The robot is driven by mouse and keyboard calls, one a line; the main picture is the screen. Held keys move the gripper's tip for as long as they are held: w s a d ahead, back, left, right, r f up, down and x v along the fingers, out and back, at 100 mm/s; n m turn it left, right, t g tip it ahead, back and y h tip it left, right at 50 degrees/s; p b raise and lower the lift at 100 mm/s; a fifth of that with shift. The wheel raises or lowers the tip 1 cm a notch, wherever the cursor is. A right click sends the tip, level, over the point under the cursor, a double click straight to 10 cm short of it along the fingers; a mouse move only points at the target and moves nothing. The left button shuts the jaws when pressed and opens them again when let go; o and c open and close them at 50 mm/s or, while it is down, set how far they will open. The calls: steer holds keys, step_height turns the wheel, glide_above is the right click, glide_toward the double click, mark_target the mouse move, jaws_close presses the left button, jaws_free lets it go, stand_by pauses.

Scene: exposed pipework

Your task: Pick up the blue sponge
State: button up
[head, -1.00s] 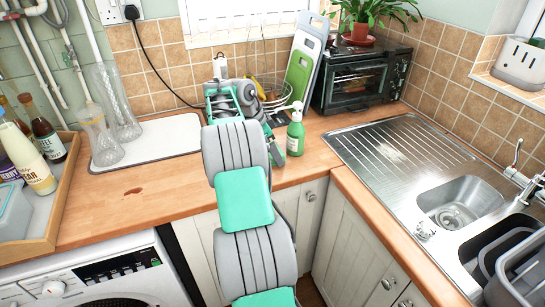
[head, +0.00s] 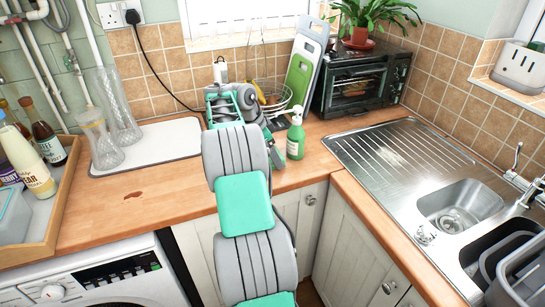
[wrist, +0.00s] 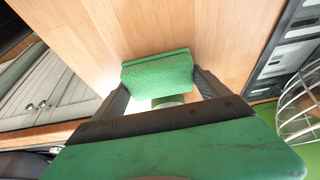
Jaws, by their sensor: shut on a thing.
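A green-looking sponge (wrist: 158,76) shows in the wrist view, held between the two dark fingers of my gripper (wrist: 161,86). The fingers press on its left and right ends. The wooden worktop lies beyond it; I cannot tell how much gap there is between the sponge and the worktop. No sponge that looks clearly blue is in view. In the head view my own arm hides the fingers and the sponge.
A green soap bottle (head: 296,138) stands close to the right of my arm. A wire basket (head: 272,98), chopping boards (head: 302,68) and a mini oven (head: 358,88) stand behind. Glass vases (head: 105,145) stand at left; the sink (head: 455,207) is at right.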

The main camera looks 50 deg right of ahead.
steer(key=shift+r, duration=0.55)
step_height(320, 180, up, 3)
steer(key=shift+f+p, duration=0.15)
steer(key=shift+p, duration=0.6)
steer(key=s+a+r, duration=0.2)
steer(key=r, duration=0.1)
steer(key=s+a+r, duration=0.1)
steer(key=r, duration=0.1)
steer(key=shift+a, duration=0.2)
steer(key=s+a+r+b, duration=0.2)
steer(key=s+a+r, duration=0.2)
steer(key=s+a, duration=0.2)
steer(key=shift+s+a, duration=0.15)
steer(key=shift+a, duration=0.4)
steer(key=shift+r, duration=0.1)
steer(key=o, duration=0.8)
steer(key=c, duration=0.5)
steer(key=shift+c, duration=0.2)
